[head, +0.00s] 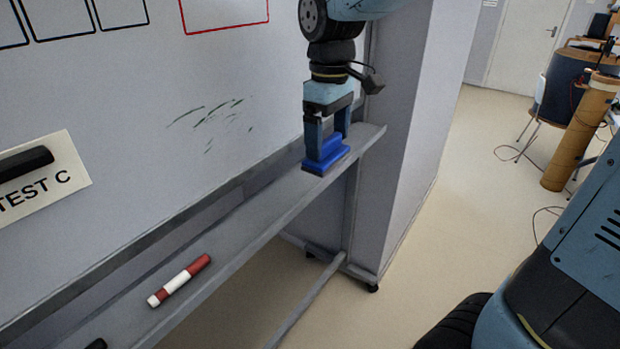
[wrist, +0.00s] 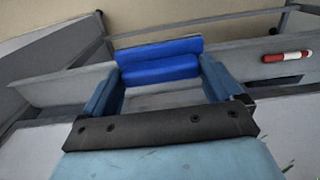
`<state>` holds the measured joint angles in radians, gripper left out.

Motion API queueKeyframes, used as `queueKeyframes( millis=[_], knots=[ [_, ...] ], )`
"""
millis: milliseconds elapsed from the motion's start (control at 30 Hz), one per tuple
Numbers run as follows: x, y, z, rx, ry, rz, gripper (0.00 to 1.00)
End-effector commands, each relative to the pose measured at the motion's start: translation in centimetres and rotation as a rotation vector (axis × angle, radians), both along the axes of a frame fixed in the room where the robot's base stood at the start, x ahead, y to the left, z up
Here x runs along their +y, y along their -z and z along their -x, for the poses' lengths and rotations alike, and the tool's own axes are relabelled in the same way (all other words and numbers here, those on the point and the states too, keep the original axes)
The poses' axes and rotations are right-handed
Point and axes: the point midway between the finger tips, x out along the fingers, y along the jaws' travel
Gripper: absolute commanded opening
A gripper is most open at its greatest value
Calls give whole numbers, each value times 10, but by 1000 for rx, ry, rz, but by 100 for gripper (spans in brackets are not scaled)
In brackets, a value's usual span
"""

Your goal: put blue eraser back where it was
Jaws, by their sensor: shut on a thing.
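The blue eraser (head: 325,155) is at the right end of the whiteboard tray (head: 232,213), with a dark underside. My gripper (head: 328,138) points down from above and is shut on the eraser. In the wrist view, the eraser (wrist: 158,60) lies between the two fingertips of my gripper (wrist: 157,76). The eraser looks to be on or just above the tray; I cannot tell whether it touches. Green marker strokes (head: 212,112) are on the whiteboard (head: 130,100) to the left of my gripper.
A red and white marker (head: 180,280) lies on the tray, left of the eraser; it also shows in the wrist view (wrist: 286,57). A "TEST C" sign (head: 45,185) with a black object (head: 25,163) over it is on the board. The tray between marker and eraser is clear.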

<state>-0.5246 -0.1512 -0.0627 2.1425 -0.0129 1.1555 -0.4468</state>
Motion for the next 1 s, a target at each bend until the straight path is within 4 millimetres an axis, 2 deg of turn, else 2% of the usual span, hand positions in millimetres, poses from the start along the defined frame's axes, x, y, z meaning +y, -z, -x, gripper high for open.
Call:
queueKeyframes(
  millis=[267, 367, 867, 1000],
  knots=[
    [-1, 0, -1, 0, 3, 0, 64],
    [0, 3, -8, 1, 4, 0, 64],
    [12, 41, -90, 2, 5, 2, 64],
    [15, 63, -108, 3, 4, 2, 64]
  ],
)
